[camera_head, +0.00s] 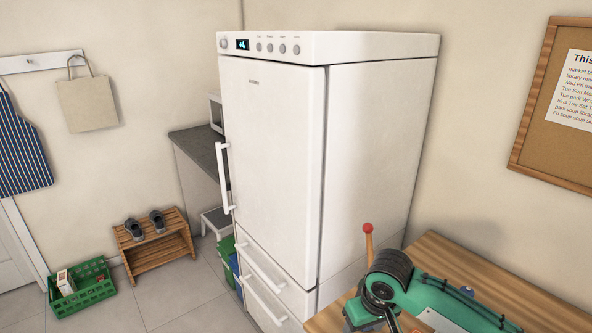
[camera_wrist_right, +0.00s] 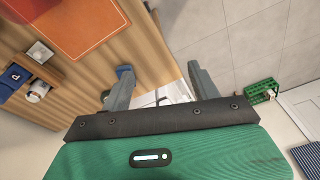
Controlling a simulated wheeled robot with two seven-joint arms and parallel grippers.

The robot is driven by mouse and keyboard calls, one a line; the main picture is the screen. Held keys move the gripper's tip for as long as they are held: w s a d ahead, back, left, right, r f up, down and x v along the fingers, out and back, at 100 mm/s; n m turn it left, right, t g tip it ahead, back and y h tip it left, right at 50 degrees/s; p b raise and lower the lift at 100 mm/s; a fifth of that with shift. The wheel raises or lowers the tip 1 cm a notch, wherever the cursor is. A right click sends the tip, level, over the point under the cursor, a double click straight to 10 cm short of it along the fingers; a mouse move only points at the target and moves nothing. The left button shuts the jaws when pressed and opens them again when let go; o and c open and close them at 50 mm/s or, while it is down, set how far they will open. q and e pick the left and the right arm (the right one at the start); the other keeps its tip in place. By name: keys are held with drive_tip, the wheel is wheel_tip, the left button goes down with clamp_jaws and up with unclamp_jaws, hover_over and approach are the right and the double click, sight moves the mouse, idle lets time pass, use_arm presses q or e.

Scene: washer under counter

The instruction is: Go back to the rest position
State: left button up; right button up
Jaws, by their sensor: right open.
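My green right arm (camera_head: 450,305) reaches in from the lower right in the head view, over a wooden worktop, and its hand end is cut off or hidden at the bottom edge. In the right wrist view my right gripper (camera_wrist_right: 160,84) has its two grey fingers well apart, with nothing held between them. Wood and a white object show beyond the gap. My left gripper is in neither view. The tall white fridge (camera_head: 270,150) stands in the middle of the head view with its door and drawers shut.
The wooden worktop (camera_head: 500,275) stands right of the fridge. A red-tipped stick (camera_head: 368,240) rises behind my arm. A green crate (camera_head: 78,305) and a wooden shoe rack (camera_head: 160,258) are on the floor at left. Open tiled floor lies between crate and fridge.

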drive_tip(key=s+a+f+n+t+y, duration=0.1)
drive_tip(key=s+a+f, duration=0.15)
drive_tip(key=s, duration=0.35)
drive_tip(key=s+a+f+t+y, duration=0.1)
drive_tip(key=s+a+f+y, duration=0.1)
drive_tip(key=s+f, duration=0.25)
drive_tip(key=s+d+f+m+h, duration=0.1)
drive_tip(key=s+d+f+h, duration=0.1)
drive_tip(key=s+d, duration=0.5)
drive_tip(key=s+d+f+m+h, duration=0.25)
drive_tip(key=s+d, duration=0.35)
drive_tip(key=s, duration=0.3)
wheel_tip(320, 180, down, 34)
drive_tip(key=r+g+b, duration=0.1)
drive_tip(key=b, duration=0.1)
drive_tip(key=s+d+f+n+g+b, duration=0.1)
drive_tip(key=s+d+f, duration=0.2)
drive_tip(key=s+f, duration=1.6)
drive_tip(key=shift+s+f, duration=0.25)
drive_tip(key=shift+f, duration=0.65)
drive_tip(key=shift+o, duration=0.5)
drive_tip(key=shift+y, duration=0.25)
